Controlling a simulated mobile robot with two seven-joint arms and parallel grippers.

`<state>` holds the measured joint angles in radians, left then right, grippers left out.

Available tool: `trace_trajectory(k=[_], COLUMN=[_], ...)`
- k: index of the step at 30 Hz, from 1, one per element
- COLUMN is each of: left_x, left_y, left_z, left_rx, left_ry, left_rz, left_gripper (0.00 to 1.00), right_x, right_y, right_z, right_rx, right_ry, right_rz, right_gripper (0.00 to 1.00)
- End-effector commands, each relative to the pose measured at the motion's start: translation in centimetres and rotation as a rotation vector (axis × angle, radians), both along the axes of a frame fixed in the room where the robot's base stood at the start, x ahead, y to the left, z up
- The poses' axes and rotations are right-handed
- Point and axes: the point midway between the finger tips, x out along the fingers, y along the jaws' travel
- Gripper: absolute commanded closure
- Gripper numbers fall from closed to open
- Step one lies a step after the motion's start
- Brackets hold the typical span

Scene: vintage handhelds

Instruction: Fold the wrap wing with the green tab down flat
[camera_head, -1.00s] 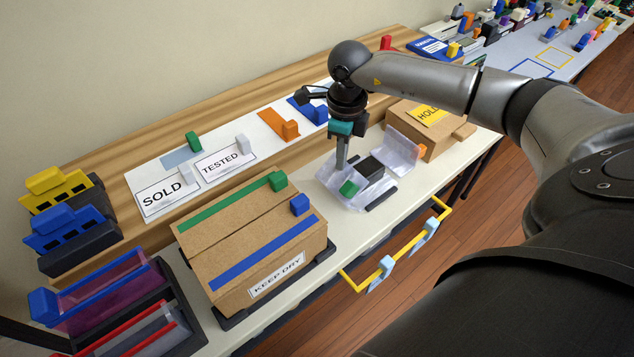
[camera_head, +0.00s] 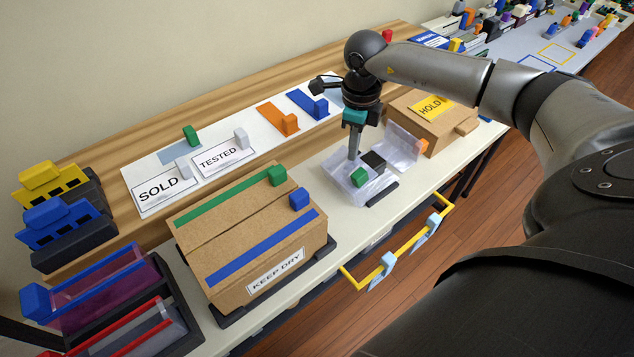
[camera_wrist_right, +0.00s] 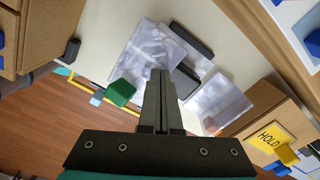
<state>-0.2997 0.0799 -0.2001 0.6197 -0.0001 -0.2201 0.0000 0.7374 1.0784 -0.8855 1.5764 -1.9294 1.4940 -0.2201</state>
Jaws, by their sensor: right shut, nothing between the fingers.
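The clear wrap wing (camera_head: 343,170) with the green tab (camera_head: 358,177) leans over the near-left part of a dark block (camera_head: 373,161), partly covering it. I cannot tell whether it lies fully flat. The opposite wing (camera_head: 404,146) with the orange tab (camera_head: 423,146) stands up on the right. My right gripper (camera_head: 354,157) points down, shut and empty, with its tips at the green-tab wing beside the tab; contact is unclear. In the right wrist view the shut fingers (camera_wrist_right: 160,76) cover part of the wing (camera_wrist_right: 152,52), with the green tab (camera_wrist_right: 121,93) to their left. My left gripper is not in view.
A HOLD carton (camera_head: 432,118) stands just right of the wrap. A large KEEP DRY carton (camera_head: 232,238) stands to its left. A yellow rail (camera_head: 405,245) runs along the table's front edge. Signs and coloured tabs lie on the shelf behind.

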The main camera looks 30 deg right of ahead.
Motion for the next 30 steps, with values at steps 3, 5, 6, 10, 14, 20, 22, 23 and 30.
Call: trace_trajectory(k=[3,5,6,10,14,20,22,23,30], left_x=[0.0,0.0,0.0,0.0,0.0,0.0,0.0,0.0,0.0], left_y=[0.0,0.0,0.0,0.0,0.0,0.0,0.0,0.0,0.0], left_z=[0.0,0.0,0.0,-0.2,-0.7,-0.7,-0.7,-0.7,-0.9], left_rx=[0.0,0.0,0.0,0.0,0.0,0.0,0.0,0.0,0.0], left_ry=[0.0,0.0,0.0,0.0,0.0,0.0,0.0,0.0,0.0], left_rz=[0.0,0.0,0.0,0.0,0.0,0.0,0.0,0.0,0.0], left_gripper=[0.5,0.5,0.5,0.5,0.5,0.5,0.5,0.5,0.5], right_x=[0.0,0.0,0.0,0.0,0.1,0.1,0.1,0.1,0.1], right_y=[0.0,0.0,0.0,-0.2,-0.8,-1.0,-1.0,-1.0,-1.4], right_z=[0.1,0.1,0.1,-0.1,-0.6,-0.6,-0.5,-0.6,-0.8], right_rx=[0.0,0.0,0.0,0.0,-0.002,0.0,0.0,0.0,0.0], right_ry=[-0.001,-0.001,-0.001,-0.001,-0.001,-0.001,-0.001,-0.001,-0.001], right_rz=[0.0,0.0,0.0,0.0,-0.001,0.0,0.0,0.0,0.0], right_gripper=[1.0,1.0,1.0,1.0,1.0,1.0,1.0,1.0,1.0])
